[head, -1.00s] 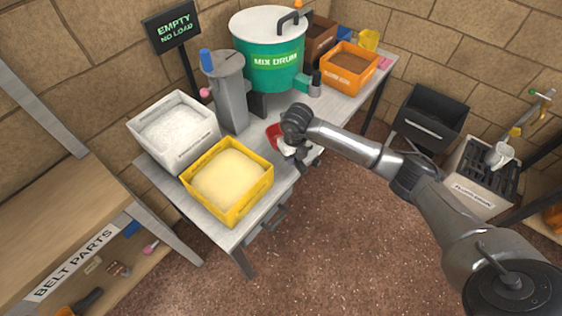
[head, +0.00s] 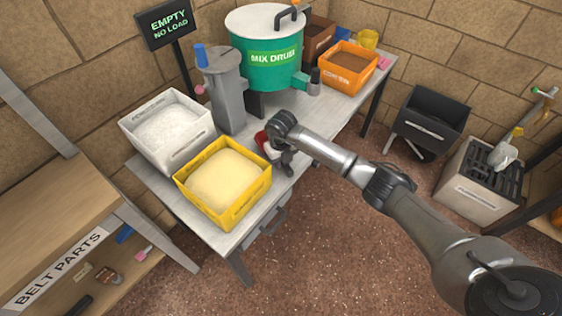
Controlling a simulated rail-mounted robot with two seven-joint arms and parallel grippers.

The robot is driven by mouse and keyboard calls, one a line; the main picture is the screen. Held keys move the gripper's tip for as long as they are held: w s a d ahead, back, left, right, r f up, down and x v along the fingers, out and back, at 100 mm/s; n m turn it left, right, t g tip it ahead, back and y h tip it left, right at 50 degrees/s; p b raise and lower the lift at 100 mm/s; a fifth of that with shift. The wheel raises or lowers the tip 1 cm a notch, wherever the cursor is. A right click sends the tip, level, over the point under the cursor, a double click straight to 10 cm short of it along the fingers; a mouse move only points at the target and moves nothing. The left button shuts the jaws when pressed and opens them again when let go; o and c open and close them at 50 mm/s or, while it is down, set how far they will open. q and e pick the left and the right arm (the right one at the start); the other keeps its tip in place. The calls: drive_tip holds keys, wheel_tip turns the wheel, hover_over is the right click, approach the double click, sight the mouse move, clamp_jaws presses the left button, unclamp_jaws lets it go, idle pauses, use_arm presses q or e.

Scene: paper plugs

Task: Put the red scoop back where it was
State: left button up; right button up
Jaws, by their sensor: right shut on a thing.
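The red scoop (head: 262,139) shows as a small red patch at the wrist of my right arm, over the front part of the grey table (head: 236,240). Most of it is hidden behind my right gripper (head: 286,166). My right gripper is shut on the scoop, between the yellow bin and the green mix drum. I cannot tell whether the scoop touches the table top. My left gripper is out of view.
A yellow bin of pale powder (head: 263,190) and a white bin (head: 186,160) stand to the left. A grey cylinder (head: 229,105), the green mix drum (head: 262,72) and an orange bin (head: 352,83) stand behind. Table between drum and orange bin is partly clear.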

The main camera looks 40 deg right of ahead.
drive_tip(key=shift+w, duration=0.1)
drive_tip(key=o, duration=0.9)
drive_tip(key=shift+r, duration=0.2)
wheel_tip(320, 180, up, 10)
drive_tip(key=p, duration=0.3)
drive_tip(key=shift+f+p, duration=0.1)
drive_tip(key=shift+p, duration=0.2)
wheel_tip(320, 180, up, 2)
drive_tip(key=shift+r, duration=0.1)
